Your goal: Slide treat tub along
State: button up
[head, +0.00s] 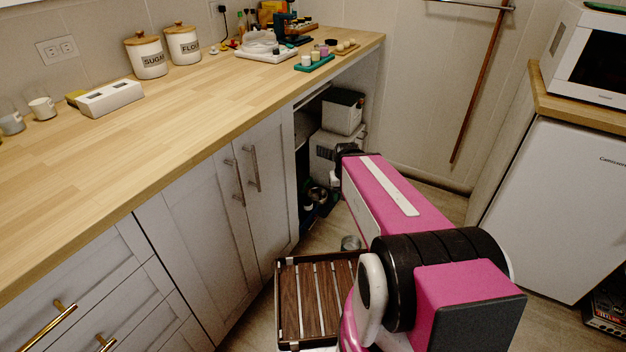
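My pink arm reaches away from me toward the open space under the far end of the counter. My gripper (336,179) shows only as a small pale piece below the dark wrist, and whether it is open or shut is not clear. No tub is plainly marked as the treat tub. A pale bin with a dark lid (343,111) stands in the open space, just beyond and above the wrist. A second pale box (324,148) is below it, partly hidden by my arm. I cannot tell whether my gripper touches anything.
The wooden counter (170,130) runs along the left, with sugar (146,60) and flour (183,46) canisters at the back. Dark items (318,200) sit low in the open space. A white fridge (560,205) stands at right. A broom handle (480,80) leans on the wall.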

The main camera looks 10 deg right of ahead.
aim_at(350, 243)
jog(key=z, duration=0.35)
jog(key=i+l, duration=0.1)
jog(key=l, duration=0.75)
jog(key=l+z, duration=0.1)
jog(key=l, duration=0.75)
jog(key=i, duration=0.05)
